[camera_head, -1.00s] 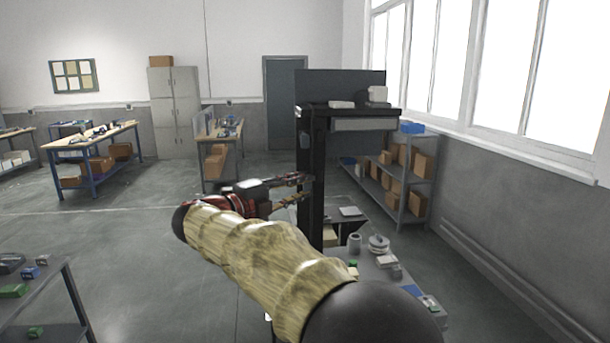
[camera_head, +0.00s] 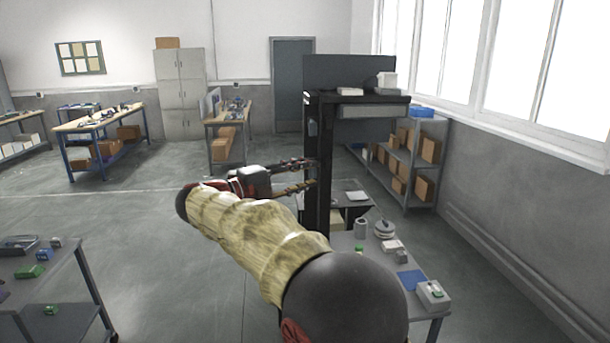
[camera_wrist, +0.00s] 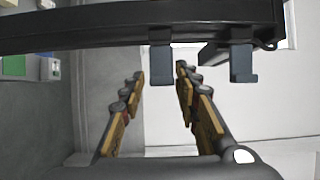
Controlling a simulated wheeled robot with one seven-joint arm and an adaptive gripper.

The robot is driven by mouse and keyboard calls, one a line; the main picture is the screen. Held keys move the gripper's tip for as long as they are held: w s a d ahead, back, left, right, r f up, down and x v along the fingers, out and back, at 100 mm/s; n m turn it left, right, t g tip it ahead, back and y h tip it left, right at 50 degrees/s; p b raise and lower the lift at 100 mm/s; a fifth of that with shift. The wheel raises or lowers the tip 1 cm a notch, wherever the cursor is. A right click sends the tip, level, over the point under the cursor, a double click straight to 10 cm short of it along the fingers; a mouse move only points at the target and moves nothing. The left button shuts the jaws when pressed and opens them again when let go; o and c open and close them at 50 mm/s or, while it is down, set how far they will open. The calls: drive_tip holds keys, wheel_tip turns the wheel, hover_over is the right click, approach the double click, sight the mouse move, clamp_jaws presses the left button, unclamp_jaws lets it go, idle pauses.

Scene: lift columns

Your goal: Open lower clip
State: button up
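The lift column is a black post (camera_head: 319,170) right of centre in the head view. In the wrist view it lies across the top as a dark bar (camera_wrist: 100,27). Two grey-blue clips hang from it: one clip (camera_wrist: 160,65) near the middle and another clip (camera_wrist: 240,64) to its right. The floor side is at the left, so the middle clip looks like the lower one. My gripper (camera_wrist: 160,76) is open, its fingertips on either side of the middle clip, with visible gaps. In the head view my gripper (camera_head: 314,174) is at the post's left edge; contact is unclear.
A grey bench (camera_head: 345,243) with a spool (camera_head: 385,229), a blue pad (camera_head: 411,281) and small boxes stands right of my arm. Another table (camera_head: 40,265) is at the lower left. A shelf of boxes (camera_head: 424,150) stands behind the column.

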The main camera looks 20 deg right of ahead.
drive_tip(key=shift+o, duration=0.9)
drive_tip(key=s+a, duration=0.2)
drive_tip(key=a, duration=1)
drive_tip(key=shift+s, duration=0.2)
drive_tip(key=shift+d, duration=0.1)
